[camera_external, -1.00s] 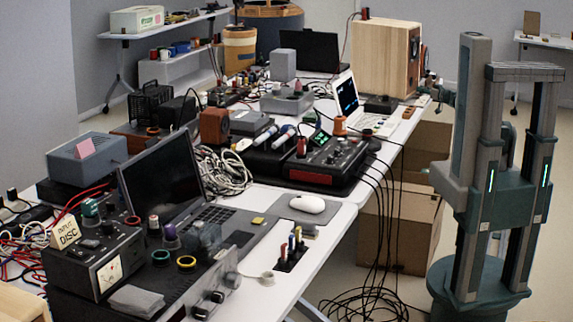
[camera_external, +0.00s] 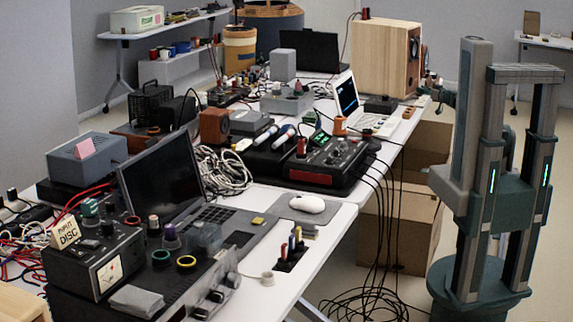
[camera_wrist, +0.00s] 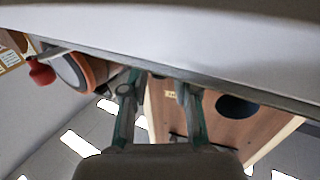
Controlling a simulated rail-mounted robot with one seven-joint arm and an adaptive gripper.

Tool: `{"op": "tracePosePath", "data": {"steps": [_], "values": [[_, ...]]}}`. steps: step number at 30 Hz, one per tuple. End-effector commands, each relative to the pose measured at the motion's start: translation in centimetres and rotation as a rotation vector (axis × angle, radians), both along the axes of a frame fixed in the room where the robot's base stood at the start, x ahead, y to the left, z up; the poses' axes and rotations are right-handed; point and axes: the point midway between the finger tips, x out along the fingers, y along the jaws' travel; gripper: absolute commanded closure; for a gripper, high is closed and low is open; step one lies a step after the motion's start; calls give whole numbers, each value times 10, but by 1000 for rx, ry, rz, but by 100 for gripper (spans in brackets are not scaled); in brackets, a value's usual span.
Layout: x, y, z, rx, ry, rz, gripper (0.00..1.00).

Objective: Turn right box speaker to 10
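A large light-wood box speaker (camera_external: 380,62) stands at the far end of the long table, with dark round drivers on its right face. In the wrist view a wooden box (camera_wrist: 220,125) with a dark round opening and a small label lies beyond and to the right of my fingers; it appears to be a speaker. My gripper (camera_wrist: 160,82) has its two fingers apart with nothing seen between them. Its tips are close to the edge of a pale surface. The knob and its scale cannot be made out.
A pale surface (camera_wrist: 220,30) fills the top of the wrist view. Laptop (camera_external: 350,100), mixer (camera_external: 325,158) and hanging cables crowd the table. Cardboard boxes (camera_external: 400,230) stand below.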

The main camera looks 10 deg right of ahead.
Motion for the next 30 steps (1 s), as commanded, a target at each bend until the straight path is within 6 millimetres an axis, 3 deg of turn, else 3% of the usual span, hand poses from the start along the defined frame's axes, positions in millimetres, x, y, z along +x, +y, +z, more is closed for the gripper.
{"op": "tracePosePath", "data": {"steps": [18,30], "values": [[-91,-47,0,0,1,-2,71],[-102,-54,0,0,0,1,71]]}}
